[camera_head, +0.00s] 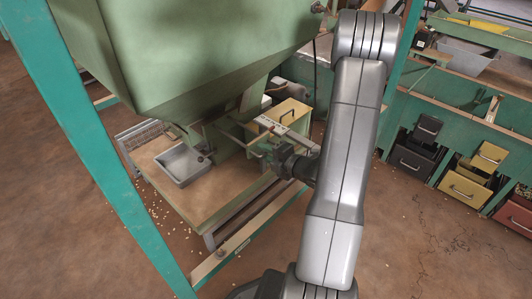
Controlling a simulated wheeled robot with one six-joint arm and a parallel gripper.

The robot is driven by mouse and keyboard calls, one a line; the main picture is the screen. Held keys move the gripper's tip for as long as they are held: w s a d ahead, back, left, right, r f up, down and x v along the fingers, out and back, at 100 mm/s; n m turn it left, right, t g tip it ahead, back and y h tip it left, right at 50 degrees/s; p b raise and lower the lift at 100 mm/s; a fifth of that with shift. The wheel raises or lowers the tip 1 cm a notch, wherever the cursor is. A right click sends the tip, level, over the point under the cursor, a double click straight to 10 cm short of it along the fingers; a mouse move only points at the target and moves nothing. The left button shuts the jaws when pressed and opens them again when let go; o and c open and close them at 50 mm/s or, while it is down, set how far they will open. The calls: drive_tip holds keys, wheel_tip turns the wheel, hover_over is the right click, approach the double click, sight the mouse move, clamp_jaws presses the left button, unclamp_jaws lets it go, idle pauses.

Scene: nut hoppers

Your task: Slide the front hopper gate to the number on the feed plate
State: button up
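The large green hopper (190,55) fills the upper left of the view and narrows downward over a low wooden-topped bench. At its outlet, a pale bar with dark marks (272,125) sticks out to the right; it may be the gate's slide or scale. I cannot read any number, and I cannot make out the feed plate. My gripper (268,155) is small and dark, just below and right of the outlet, close to the green bars there. Its fingers are too small to tell whether they are open, shut or touching the gate. My arm hides what lies behind it.
A grey metal tray (183,166) sits on the bench (208,195) below the outlet. A yellowish box (290,114) stands behind the gripper. A teal post (85,130) crosses the left side. Drawers (415,160) line the right. Scattered nuts lie on the brown floor.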

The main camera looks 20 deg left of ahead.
drive_tip(key=shift+d, duration=0.1)
drive_tip(key=p+v, duration=0.4)
drive_tip(key=v, duration=0.9)
drive_tip(key=shift+s+d, duration=0.15)
drive_tip(key=shift+d, duration=0.15)
drive_tip(key=shift+a+r, duration=0.1)
drive_tip(key=shift+b+x, duration=2.05)
drive_tip(key=shift+x, duration=4.9)
drive_tip(key=shift+r, duration=0.1)
